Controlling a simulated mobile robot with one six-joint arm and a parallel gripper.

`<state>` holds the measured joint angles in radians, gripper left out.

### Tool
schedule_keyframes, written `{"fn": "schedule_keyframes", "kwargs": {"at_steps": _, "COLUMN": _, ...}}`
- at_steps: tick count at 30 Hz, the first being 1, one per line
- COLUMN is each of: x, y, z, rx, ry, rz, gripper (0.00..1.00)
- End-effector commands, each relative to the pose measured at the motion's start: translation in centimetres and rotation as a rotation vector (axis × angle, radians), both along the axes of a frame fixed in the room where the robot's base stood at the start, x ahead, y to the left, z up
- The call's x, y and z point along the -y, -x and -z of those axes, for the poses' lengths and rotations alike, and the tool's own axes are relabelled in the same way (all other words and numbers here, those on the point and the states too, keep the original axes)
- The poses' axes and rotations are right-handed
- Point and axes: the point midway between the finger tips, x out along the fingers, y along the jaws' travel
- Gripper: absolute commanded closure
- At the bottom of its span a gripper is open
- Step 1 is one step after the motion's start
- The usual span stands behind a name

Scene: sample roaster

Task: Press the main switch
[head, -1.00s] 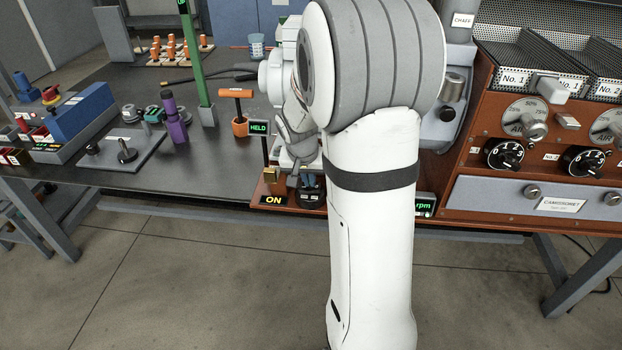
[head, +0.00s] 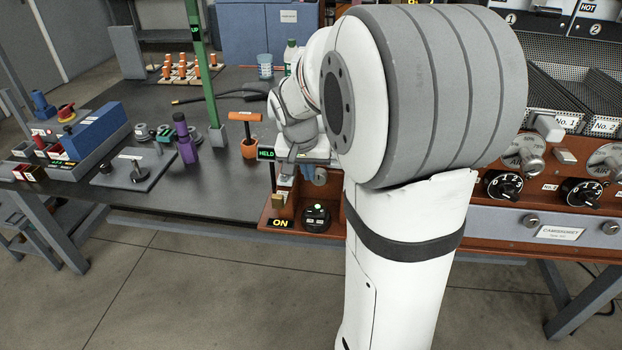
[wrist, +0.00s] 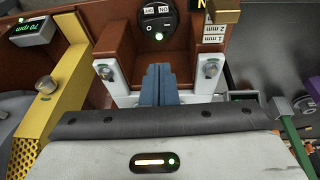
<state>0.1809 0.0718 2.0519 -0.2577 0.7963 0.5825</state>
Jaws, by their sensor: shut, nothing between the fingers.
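The main switch (head: 317,217) is a round black unit on the reddish-brown housing at the bench's front edge. A green light glows on it, and a sign beside it (head: 280,223) reads ON in yellow. In the wrist view the switch (wrist: 158,20) shows its rocker marks and the green light at the top. My gripper (wrist: 160,72) has its blue fingers shut together and empty, pointing toward the switch with a visible gap.
A small sign reading HELD (head: 266,153) stands on a post left of the switch. An orange-handled tool (head: 245,117), a green post (head: 197,70) and a purple bottle (head: 185,138) stand further left. A 70 rpm display (wrist: 33,30) shows in the wrist view.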

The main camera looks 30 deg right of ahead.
Motion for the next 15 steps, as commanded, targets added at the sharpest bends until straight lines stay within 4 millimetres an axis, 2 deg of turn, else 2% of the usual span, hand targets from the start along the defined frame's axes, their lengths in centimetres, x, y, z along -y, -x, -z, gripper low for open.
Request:
{"fn": "schedule_keyframes", "kwargs": {"at_steps": 3, "x": -0.16, "y": 0.13, "z": -0.74, "rx": 0.001, "ry": 0.001, "rz": 0.0, "gripper": 1.0}}
{"fn": "schedule_keyframes", "kwargs": {"at_steps": 15, "x": -0.36, "y": 0.43, "z": -0.89, "rx": -0.002, "ry": -0.002, "rz": -0.006, "gripper": 1.0}}
